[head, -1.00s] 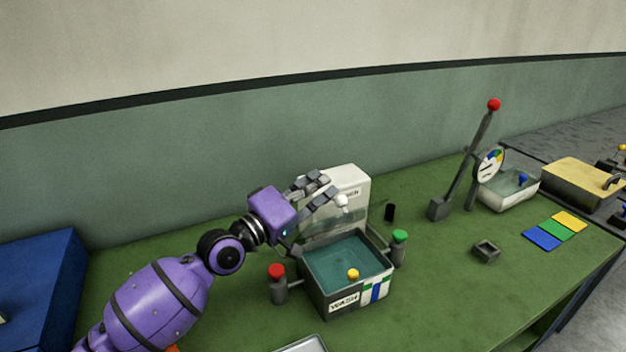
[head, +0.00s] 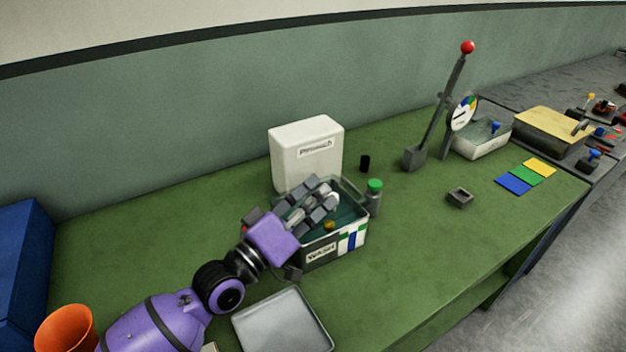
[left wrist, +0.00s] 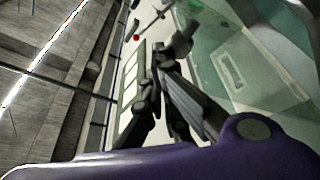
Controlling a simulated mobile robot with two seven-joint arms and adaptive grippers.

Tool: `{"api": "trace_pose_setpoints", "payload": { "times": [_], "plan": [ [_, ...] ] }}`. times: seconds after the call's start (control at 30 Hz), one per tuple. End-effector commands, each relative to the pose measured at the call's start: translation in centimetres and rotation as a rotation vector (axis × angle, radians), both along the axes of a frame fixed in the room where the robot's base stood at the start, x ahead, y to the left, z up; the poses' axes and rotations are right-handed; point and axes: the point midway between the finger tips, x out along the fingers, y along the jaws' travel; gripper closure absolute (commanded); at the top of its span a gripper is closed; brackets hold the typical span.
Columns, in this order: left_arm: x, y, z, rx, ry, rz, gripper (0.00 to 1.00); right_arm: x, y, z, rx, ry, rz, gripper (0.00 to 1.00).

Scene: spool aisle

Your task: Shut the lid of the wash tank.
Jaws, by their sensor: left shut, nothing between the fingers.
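Whether the lid is fully seated I cannot tell. In the left wrist view, the shut fingers (left wrist: 162,50) show beside a greenish see-through panel (left wrist: 268,50).
A white box (head: 305,155) stands right behind the tank. A green-capped post (head: 374,197) is at its right side. A grey tray (head: 283,322) lies in front, and an orange cup (head: 66,330) is at lower left. A red-topped lever (head: 440,100) stands further right.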

Motion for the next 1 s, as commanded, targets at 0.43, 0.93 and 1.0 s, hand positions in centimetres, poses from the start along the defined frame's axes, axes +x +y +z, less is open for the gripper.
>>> {"api": "trace_pose_setpoints", "payload": {
  "times": [0.43,0.93,1.0],
  "plan": [
    [-1.1,-0.8,-2.3,0.065,-0.091,-0.002,1.0,-1.5,-0.1,-2.7,-0.004,0.04,0.003,0.59],
    [-1.1,-0.8,-2.2,0.068,-0.098,-0.002,1.0,-1.1,-0.2,-2.5,-0.008,0.029,0.004,0.59],
    [-1.3,-0.5,-2.4,0.069,-0.097,-0.001,1.0,-1.1,-0.2,-2.5,-0.007,0.03,0.005,0.59]
  ]
}}
